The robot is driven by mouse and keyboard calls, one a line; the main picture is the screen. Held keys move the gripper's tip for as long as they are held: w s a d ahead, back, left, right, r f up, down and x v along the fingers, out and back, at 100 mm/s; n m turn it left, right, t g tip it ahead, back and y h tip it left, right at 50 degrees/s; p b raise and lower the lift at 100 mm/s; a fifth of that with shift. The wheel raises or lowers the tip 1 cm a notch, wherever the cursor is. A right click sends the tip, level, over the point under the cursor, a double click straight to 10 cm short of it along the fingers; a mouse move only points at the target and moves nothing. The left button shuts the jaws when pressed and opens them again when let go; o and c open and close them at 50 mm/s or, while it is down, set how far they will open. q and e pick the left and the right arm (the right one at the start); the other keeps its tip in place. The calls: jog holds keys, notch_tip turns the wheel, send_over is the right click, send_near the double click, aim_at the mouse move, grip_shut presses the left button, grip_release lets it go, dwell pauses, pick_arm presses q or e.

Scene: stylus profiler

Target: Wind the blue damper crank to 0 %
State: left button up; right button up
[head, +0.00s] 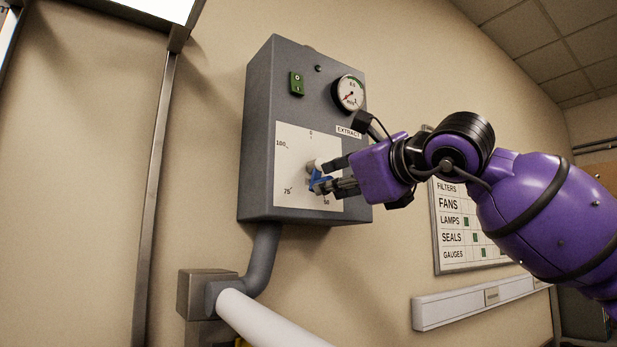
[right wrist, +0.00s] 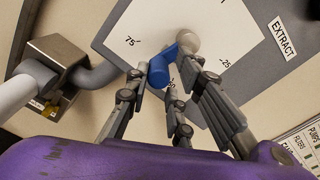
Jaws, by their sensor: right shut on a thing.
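The blue damper crank (head: 318,182) sits on a white dial plate (head: 290,170) on the front of a grey wall box. Its pale round hub (right wrist: 187,41) shows in the right wrist view. The blue crank arm (right wrist: 161,71) points downward from the hub, between the 75 and 50 marks and nearer 50. The 0 mark is at the top of the plate in the head view. My right gripper (head: 329,178) is shut on the crank's outer end; its fingers (right wrist: 166,76) surround the blue handle and partly hide it. My left gripper is not in view.
The grey box (head: 258,140) carries a green switch (head: 296,84), a round gauge (head: 349,93) and an EXTRACT label. A grey pipe (head: 263,260) runs down from it. A lettered board (head: 450,240) and a pale wall rail (head: 460,303) lie to the right.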

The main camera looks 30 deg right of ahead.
jog(key=d+r, duration=0.4)
jog(key=r, duration=0.3)
jog(key=shift+o, duration=0.2)
jog(key=shift+a+r, duration=0.4)
jog(key=shift+a, duration=0.25)
jog(key=shift+a+r, duration=0.4)
jog(key=shift+a, duration=0.2)
jog(key=o, duration=0.4)
jog(key=shift+w+a+f, duration=0.15)
jog(key=shift+a, duration=0.25)
jog(key=shift+c, duration=0.2)
jog(key=shift+o, duration=0.7)
jog(key=shift+s+a+r, duration=0.1)
jog(key=shift+a+r, duration=0.1)
jog(key=shift+a, duration=0.25)
jog(key=shift+s+a+r, duration=0.1)
jog(key=shift+a+r, duration=0.05)
jog(key=shift+a, duration=0.3)
jog(key=o, duration=0.7)
jog(key=shift+a+r, duration=0.15)
jog(key=shift+a, duration=0.35)
jog(key=s+d, duration=0.1)
jog(key=s, duration=0.7)
jog(key=shift+d+p, duration=0.2)
jog(key=shift+p, duration=0.15)
